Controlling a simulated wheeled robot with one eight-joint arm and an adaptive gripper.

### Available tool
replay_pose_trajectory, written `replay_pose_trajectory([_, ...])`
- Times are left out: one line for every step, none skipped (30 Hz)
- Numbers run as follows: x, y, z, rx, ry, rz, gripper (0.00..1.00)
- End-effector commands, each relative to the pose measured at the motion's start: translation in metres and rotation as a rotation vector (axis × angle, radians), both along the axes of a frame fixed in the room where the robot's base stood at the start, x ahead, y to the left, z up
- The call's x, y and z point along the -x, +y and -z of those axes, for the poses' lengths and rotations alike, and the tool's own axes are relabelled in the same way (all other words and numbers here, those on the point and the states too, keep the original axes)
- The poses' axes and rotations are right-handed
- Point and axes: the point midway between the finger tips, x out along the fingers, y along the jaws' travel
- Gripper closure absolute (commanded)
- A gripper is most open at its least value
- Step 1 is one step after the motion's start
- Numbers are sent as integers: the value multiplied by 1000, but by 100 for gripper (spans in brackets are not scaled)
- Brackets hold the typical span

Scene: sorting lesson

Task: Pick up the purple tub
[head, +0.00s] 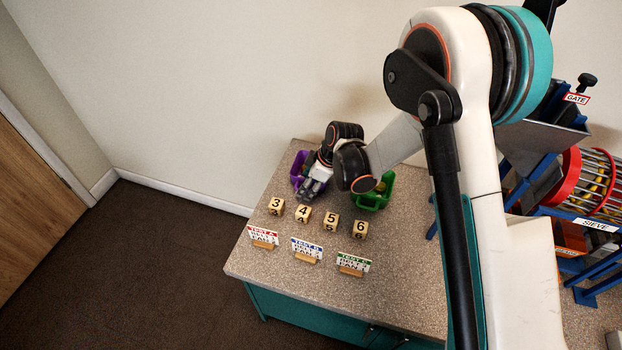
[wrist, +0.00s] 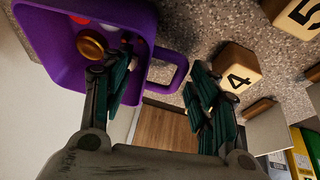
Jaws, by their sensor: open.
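The purple tub (head: 296,170) stands near the back left of the speckled worktop, partly hidden by my gripper (head: 313,188) in the head view. In the wrist view the purple tub (wrist: 60,72) fills the upper left, with a gold round piece and red and white pieces inside. Its loop handle (wrist: 181,73) sticks out to the right. My gripper (wrist: 160,78) is open, one finger overlapping the tub's wall and the other right of the handle. The handle appears between the fingers; I cannot tell the depth or any contact.
A green tub (head: 371,201) stands to the right, partly behind my arm. Numbered wooden blocks 3 (head: 276,206), 4 (head: 303,213), 5 (head: 330,221) and 6 (head: 360,229) stand in front, then labelled cards (head: 307,248). A sieve machine (head: 590,185) stands far right.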

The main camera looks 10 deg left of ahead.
Motion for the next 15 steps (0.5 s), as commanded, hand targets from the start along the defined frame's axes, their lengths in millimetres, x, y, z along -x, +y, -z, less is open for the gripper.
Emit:
replay_pose_trajectory([-1,3,9,0,0,-1,46])
replay_pose_trajectory([-1,4,12,0,0,-1,46])
replay_pose_trajectory([-2,5,14,0,0,0,46])
replay_pose_trajectory([-2,5,14,0,0,0,46])
replay_pose_trajectory([-2,6,14,0,0,0,46])
replay_pose_trajectory([-2,6,14,0,0,0,46])
replay_pose_trajectory([-2,5,14,0,0,0,46])
replay_pose_trajectory([-2,5,13,0,0,0,46])
replay_pose_trajectory([-2,5,13,0,0,0,46])
replay_pose_trajectory([-2,5,13,0,0,0,46])
replay_pose_trajectory([-2,5,13,0,0,0,52])
replay_pose_trajectory([-2,5,13,0,0,0,61])
replay_pose_trajectory([-2,5,13,0,0,0,68])
replay_pose_trajectory([-2,5,13,0,0,0,75])
replay_pose_trajectory([-2,5,13,0,0,0,84])
